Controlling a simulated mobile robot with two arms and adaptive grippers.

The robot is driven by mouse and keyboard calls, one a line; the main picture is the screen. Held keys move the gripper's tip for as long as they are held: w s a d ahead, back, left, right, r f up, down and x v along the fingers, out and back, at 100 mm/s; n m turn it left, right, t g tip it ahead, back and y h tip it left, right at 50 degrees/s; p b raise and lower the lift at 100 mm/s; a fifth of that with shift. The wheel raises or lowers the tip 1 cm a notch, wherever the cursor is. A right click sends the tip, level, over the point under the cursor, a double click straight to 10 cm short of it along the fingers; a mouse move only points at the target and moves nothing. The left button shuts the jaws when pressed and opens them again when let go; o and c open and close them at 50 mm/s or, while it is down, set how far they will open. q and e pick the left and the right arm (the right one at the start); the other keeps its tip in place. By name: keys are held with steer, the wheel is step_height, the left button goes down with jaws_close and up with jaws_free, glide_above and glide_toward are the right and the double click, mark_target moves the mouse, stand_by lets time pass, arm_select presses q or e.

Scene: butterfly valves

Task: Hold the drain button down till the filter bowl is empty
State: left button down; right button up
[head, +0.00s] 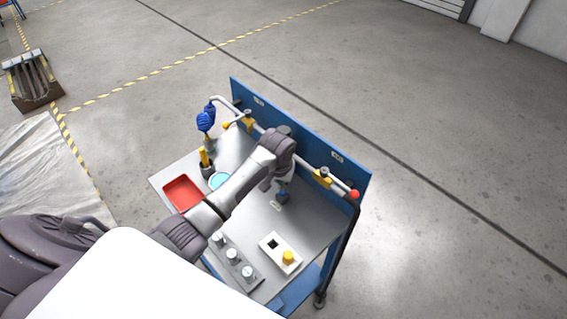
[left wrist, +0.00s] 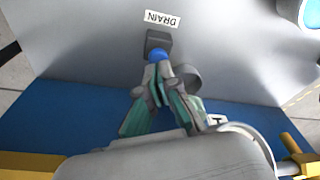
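The drain button is a blue cap (left wrist: 158,54) on a dark block under a DRAIN label (left wrist: 162,19) in the left wrist view. In the head view the button (head: 283,197) shows small on the bench top beside its label. My left gripper (left wrist: 155,72) has its fingertips together at the blue cap, with nothing seen between them. They look to be touching the cap, but how far it is pressed I cannot tell. In the head view my left gripper (head: 286,184) is over the button. I cannot make out the filter bowl or its level; my arm covers part of the bench. My right gripper is not in view.
A blue back panel (head: 355,183) carries a pipe with yellow fittings and a red end (head: 355,194). The bench also holds a red tray (head: 183,193), a cyan dish (head: 219,181), a grey strip with several knobs (head: 233,256) and a white box with a yellow button (head: 288,257).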

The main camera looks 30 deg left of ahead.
arm_select(q)
steer(key=shift+s+f+b, duration=0.1)
steer(key=shift+f+b, duration=0.3)
steer(key=shift+f, duration=0.5)
steer(key=shift+s+f, duration=0.1)
steer(key=shift+f, duration=0.35)
stand_by(0.3)
steer(key=shift+a+r, duration=0.15)
stand_by(3.0)
steer(key=shift+r, duration=0.1)
steer(key=r+p, duration=0.2)
steer(key=shift+w+r+p, duration=0.25)
steer(key=shift+r+p, duration=0.05)
steer(key=shift+p, duration=0.1)
steer(key=shift+a+r, duration=0.1)
steer(key=shift+r, duration=0.65)
steer(key=shift+d+r, duration=0.2)
steer(key=shift+r, duration=1.15)
